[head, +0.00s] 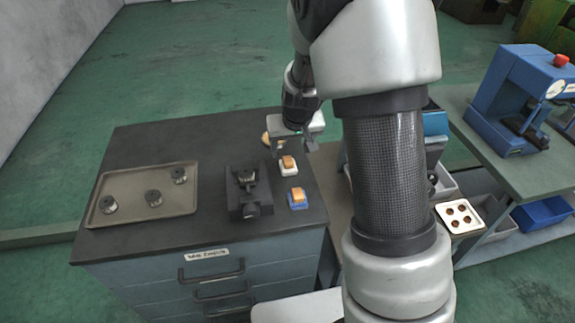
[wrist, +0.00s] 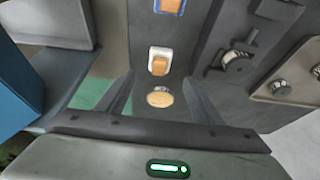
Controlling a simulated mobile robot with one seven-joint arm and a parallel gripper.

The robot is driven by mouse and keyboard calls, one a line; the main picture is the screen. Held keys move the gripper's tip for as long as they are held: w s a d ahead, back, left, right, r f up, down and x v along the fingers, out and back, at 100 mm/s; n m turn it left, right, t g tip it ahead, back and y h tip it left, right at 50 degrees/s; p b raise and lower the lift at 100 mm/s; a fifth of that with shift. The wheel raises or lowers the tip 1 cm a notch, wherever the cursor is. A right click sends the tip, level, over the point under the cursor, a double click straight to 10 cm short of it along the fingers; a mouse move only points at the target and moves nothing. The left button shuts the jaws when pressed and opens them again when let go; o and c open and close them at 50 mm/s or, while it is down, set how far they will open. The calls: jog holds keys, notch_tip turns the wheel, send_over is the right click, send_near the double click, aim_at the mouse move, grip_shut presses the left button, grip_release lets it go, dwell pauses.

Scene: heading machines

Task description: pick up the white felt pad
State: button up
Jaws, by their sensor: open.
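A white felt pad (head: 289,172) lies on the dark bench top with a tan block (head: 289,161) on it. In the wrist view the white pad (wrist: 153,52) shows around the same block, above the picture's middle. My gripper (head: 297,147) is open and empty, just behind the pad and above the bench. In the wrist view my gripper's fingers (wrist: 159,88) spread on either side of a round tan disc (wrist: 160,99). A blue pad (head: 298,204) with a similar block lies nearer the bench's front. My gripper partly hides the disc in the head view.
A black vise-like fixture (head: 246,190) stands left of the pads. A tray (head: 125,210) with 3 metal parts lies farther left. A blue press (head: 520,95) stands on the right-hand bench. The bench's back left area is clear.

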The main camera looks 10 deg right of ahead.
aim_at(288, 160)
jog(key=x, duration=1)
jog(key=shift+w+d, duration=0.1)
jog(key=shift+w, duration=0.15)
jog(key=shift+r, duration=0.1)
jog(key=c, duration=1.1)
notch_tip(288, 160, up, 10)
jog(key=o, duration=0.4)
jog(key=c, duration=0.3)
